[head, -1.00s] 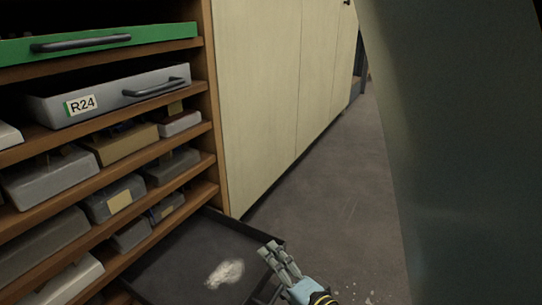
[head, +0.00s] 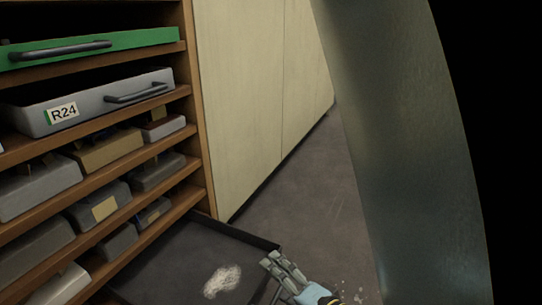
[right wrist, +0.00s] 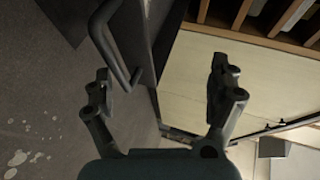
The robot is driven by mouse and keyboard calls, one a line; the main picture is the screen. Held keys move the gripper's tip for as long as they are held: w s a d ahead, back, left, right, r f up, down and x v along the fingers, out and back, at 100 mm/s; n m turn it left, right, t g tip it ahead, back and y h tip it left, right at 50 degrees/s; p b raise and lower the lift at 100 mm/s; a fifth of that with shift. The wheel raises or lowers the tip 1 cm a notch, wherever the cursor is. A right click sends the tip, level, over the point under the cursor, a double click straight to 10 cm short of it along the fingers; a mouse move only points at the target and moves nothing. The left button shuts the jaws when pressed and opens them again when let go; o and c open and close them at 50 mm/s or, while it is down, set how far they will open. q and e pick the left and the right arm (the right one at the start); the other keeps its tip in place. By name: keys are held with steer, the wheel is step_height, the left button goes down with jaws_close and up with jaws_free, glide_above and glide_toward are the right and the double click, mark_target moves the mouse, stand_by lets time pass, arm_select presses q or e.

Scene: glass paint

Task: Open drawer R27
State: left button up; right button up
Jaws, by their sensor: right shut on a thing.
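A dark, shallow drawer (head: 165,265) stands pulled out of the rack, low in the head view. A whitish patch lies on its floor. No label shows on it, so I cannot tell whether it is R27. My right gripper (head: 276,263) is at its outer right corner. The drawer front also shows in that view (right wrist: 148,38). My left gripper is not in view.
A wooden rack (head: 195,120) at the left holds a grey drawer marked R24 (head: 95,105), a green drawer (head: 90,48) above it and several grey and tan boxes. Pale cabinet doors (head: 250,90) stand behind. A large grey-green curved surface (head: 400,150) fills the right.

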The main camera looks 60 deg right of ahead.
steer(key=shift+s+a+r, duration=0.15)
steer(key=shift+s+r, duration=0.05)
steer(key=shift+r, duration=0.15)
steer(key=c, duration=0.5)
steer(key=shift+s+a, duration=0.15)
steer(key=shift+s, duration=0.15)
steer(key=shift+c, duration=0.9)
steer(key=f+v, duration=0.1)
steer(key=v, duration=0.8)
steer(key=shift+s+f, duration=0.35)
steer(key=shift+p, duration=0.35)
